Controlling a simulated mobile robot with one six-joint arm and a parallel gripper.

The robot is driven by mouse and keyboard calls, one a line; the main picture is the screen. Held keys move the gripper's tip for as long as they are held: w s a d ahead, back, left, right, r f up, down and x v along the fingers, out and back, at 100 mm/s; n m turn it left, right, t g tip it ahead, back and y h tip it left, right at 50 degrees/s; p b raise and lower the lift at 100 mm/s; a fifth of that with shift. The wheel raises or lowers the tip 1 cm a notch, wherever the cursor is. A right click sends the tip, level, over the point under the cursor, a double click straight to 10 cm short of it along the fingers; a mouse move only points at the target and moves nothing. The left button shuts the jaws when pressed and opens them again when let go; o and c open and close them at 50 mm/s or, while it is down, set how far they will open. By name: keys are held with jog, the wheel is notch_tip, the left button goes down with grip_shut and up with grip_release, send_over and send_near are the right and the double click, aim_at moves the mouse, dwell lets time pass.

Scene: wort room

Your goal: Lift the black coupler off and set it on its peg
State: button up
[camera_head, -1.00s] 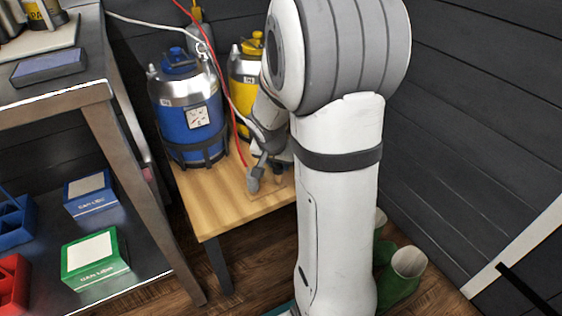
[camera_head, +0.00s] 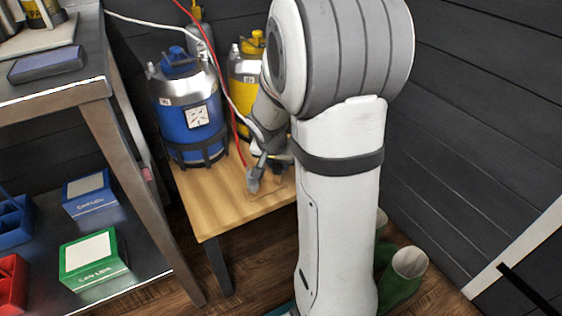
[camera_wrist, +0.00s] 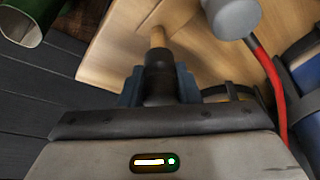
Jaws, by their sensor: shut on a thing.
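The black coupler (camera_wrist: 158,82) is held between the dark blue fingers of my gripper (camera_wrist: 158,88) in the wrist view. My gripper is shut on it. A wooden peg (camera_wrist: 158,37) stands in line with the coupler's far end. I cannot tell whether the coupler touches the peg or sits around its tip. In the head view my gripper (camera_head: 277,160) is low over the front right of the wooden bench (camera_head: 222,203), and my arm hides most of the coupler there.
A grey coupler (camera_wrist: 232,16) with a red hose (camera_wrist: 268,68) stands close beside the peg; it also shows in the head view (camera_head: 254,179). A blue keg (camera_head: 190,115) and a yellow keg (camera_head: 243,95) stand behind. Green boots (camera_head: 402,278) are on the floor at right.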

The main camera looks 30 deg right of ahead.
jog(key=shift+f+b, duration=0.95)
jog(key=shift+f, duration=0.25)
dwell(0.9)
jog(key=o, duration=1.6)
jog(key=shift+r+p, duration=2.4)
jog(key=shift+r, duration=1.1)
jog(key=shift+r, duration=0.15)
jog(key=s+a+r+n+y+p, duration=0.1)
jog(key=s+a+r+n+p, duration=0.2)
jog(key=r+p, duration=0.9)
jog(key=s+a+r+n+y+p, duration=0.1)
jog(key=s+a+r+n+p, duration=0.2)
jog(key=s+r+p, duration=0.6)
jog(key=s+a+r+n+y+p, duration=0.1)
jog(key=s+a+r+p, duration=0.6)
jog(key=r+p, duration=0.7)
notch_tip(320, 180, up, 9)
jog(key=shift+f+n+g+p, duration=0.15)
jog(key=shift+n+g+p, duration=0.2)
jog(key=shift+n, duration=0.55)
